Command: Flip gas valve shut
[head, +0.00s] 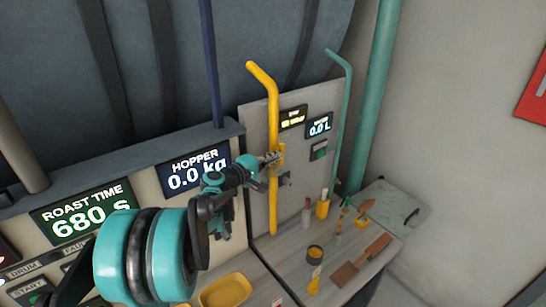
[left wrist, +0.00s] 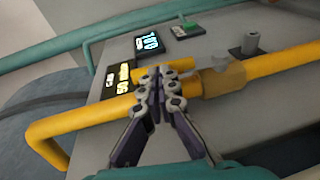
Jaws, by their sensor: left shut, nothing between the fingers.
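A yellow gas pipe (head: 272,205) runs up the grey panel and bends at its top. It also crosses the left wrist view (left wrist: 75,122). A brass-coloured valve body (left wrist: 222,78) sits on the pipe. A short yellow handle (left wrist: 180,64) shows beside it, roughly along the pipe, partly hidden by my fingers; it also shows in the head view (head: 282,153). My left gripper (left wrist: 158,76) is shut and empty, its tips over the pipe and close to the handle. I cannot tell whether they touch. My right gripper is not in view.
Two small displays (head: 293,118) (head: 319,125) hang on the panel right of the pipe. A green pipe (head: 345,110) stands further right.

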